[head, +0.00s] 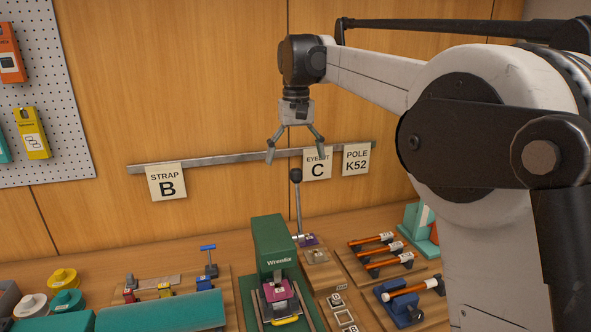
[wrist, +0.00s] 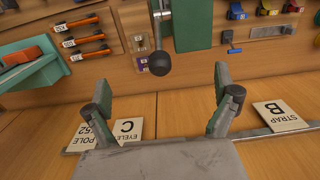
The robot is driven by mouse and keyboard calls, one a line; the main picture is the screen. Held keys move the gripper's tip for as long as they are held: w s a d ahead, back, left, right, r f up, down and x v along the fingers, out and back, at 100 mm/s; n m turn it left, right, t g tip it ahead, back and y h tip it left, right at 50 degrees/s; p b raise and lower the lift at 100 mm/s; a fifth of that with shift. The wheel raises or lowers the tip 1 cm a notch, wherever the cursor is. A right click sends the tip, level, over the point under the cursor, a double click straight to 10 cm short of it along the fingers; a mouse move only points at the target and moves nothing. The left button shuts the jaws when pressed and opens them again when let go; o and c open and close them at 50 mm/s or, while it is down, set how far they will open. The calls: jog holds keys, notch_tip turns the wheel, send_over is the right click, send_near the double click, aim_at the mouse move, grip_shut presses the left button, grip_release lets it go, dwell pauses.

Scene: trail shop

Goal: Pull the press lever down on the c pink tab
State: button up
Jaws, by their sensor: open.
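The green press (head: 273,245) stands on the bench in the head view. A pink piece (head: 280,291) with a small pale label sits low at its front; I cannot read the label. The press lever (head: 298,207) stands upright at the right of the press, topped by a black knob, which also shows in the wrist view (wrist: 162,64). My gripper (head: 296,157) is open and empty, pointing down above the lever. In the wrist view my gripper (wrist: 158,76) has its fingers spread, with the knob between and beyond them. No contact shows.
A purple tab (head: 308,240) lies by the lever's foot on a wooden board. Orange-handled tools (head: 385,250) lie to the right. A strap board with a blue-handled lever (head: 209,262) is to the left. The wall rail carries STRAP B (head: 166,182), EYELET C and POLE K52 signs.

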aim_at(296, 169)
jog(key=shift+f+b, duration=1.3)
jog(key=shift+f, duration=1.5)
grip_shut()
